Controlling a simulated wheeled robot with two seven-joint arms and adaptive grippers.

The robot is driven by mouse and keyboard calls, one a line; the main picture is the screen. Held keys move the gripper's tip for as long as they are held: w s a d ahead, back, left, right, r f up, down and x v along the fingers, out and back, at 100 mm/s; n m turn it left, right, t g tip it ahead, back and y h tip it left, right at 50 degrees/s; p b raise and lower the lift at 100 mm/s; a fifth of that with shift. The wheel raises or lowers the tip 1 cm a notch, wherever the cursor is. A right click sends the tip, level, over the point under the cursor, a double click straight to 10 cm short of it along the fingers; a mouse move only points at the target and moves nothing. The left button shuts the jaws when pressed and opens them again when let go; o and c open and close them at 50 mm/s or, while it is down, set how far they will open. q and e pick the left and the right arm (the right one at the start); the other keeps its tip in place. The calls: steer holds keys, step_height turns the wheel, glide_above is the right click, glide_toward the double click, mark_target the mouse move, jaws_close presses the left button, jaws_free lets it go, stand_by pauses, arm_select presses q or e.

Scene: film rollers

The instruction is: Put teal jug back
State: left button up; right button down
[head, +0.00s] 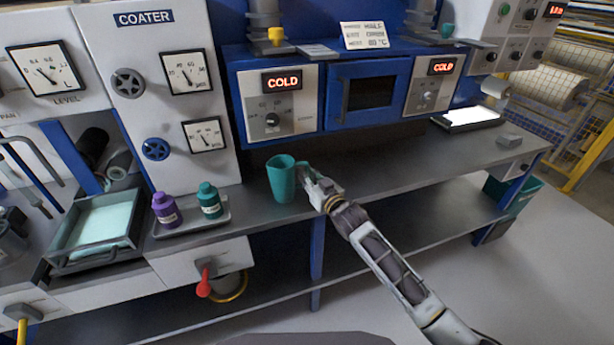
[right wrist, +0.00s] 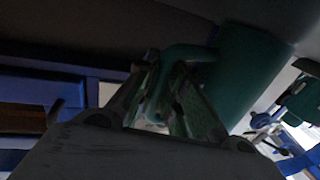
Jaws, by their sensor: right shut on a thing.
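The teal jug (head: 282,181) is upright at the front part of the grey bench, in front of the blue oven unit. In the head view its handle side faces my right gripper (head: 308,176). My right gripper is shut on the jug's handle, which also shows between the fingers in the right wrist view (right wrist: 184,54). The jug's body fills the upper right of that view (right wrist: 245,75). I cannot tell whether its base touches the bench. My left gripper is not in view.
A tray (head: 223,216) with a purple bottle (head: 166,210) and a teal-capped bottle (head: 209,200) stands left of the jug. A basin of pale liquid (head: 104,222) is farther left. The bench top (head: 410,160) right of the jug is mostly clear.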

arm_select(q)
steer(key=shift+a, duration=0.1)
arm_select(e)
steer(key=c, duration=1.6)
jaws_free()
steer(key=shift+f, duration=0.1)
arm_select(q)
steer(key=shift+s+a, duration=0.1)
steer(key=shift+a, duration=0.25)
arm_select(e)
steer(key=shift+o, duration=0.5)
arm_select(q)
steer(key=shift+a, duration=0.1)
